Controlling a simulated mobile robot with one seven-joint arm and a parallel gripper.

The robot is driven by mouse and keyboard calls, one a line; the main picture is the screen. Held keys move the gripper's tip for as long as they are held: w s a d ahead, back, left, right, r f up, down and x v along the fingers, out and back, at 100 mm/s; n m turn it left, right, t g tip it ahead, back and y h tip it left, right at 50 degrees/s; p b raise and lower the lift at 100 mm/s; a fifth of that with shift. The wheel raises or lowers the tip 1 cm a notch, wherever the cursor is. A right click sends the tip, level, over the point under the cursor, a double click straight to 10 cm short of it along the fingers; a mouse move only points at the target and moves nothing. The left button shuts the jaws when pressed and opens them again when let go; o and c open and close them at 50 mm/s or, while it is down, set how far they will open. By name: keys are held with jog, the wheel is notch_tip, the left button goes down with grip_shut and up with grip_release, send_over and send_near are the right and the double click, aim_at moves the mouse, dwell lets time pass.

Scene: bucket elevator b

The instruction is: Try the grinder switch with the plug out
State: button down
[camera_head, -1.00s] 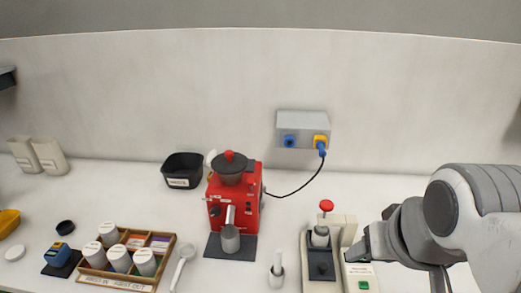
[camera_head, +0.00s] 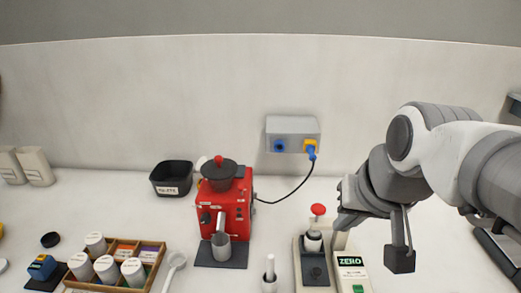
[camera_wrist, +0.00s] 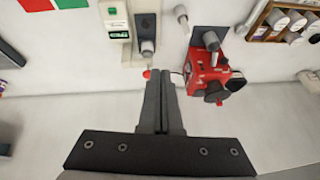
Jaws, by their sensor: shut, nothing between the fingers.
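The red grinder (camera_head: 232,210) stands on a dark mat against the back wall, with a dark hopper and a metal cup at its front. Small controls show on its front, but I cannot tell the switch position. My gripper (camera_head: 343,218) is shut and empty, right of the grinder, above the scale area. In the wrist view the fingers (camera_wrist: 160,73) are together, and the grinder (camera_wrist: 210,78) is to their right.
A press with a red knob (camera_head: 318,210) and a scale reading ZERO (camera_head: 351,262) stand close below my gripper.

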aim_at(241, 192)
jog(key=w+a+f+m+b, duration=0.1)
jog(key=w+a+f+b, duration=0.1)
jog(key=w+a, duration=0.2)
jog(key=w+a+f+m+g+y+b, duration=0.1)
jog(key=w+a+f, duration=0.2)
jog(key=w, duration=0.8)
jog(key=w+a+f+m+y+b, duration=0.1)
jog(key=w+a+f+b, duration=0.1)
jog(key=w+a, duration=0.3)
jog(key=w+f, duration=0.1)
jog(key=w, duration=0.1)
jog(key=shift+w+a+f+m+b, duration=0.25)
jog(key=shift+w+a+m+b, duration=0.05)
jog(key=shift+w, duration=0.05)
jog(key=w+a+f+p, duration=0.1)
jog(key=w+a+f, duration=0.4)
jog(key=f, duration=0.3)
jog(key=shift+w+a+f, duration=0.15)
jog(key=shift+w+a, duration=0.1)
jog(key=shift+w, duration=0.3)
jog(key=shift+w+r+g+p, duration=0.2)
jog(key=shift+g+p, duration=0.2)
jog(key=shift+p, duration=0.4)
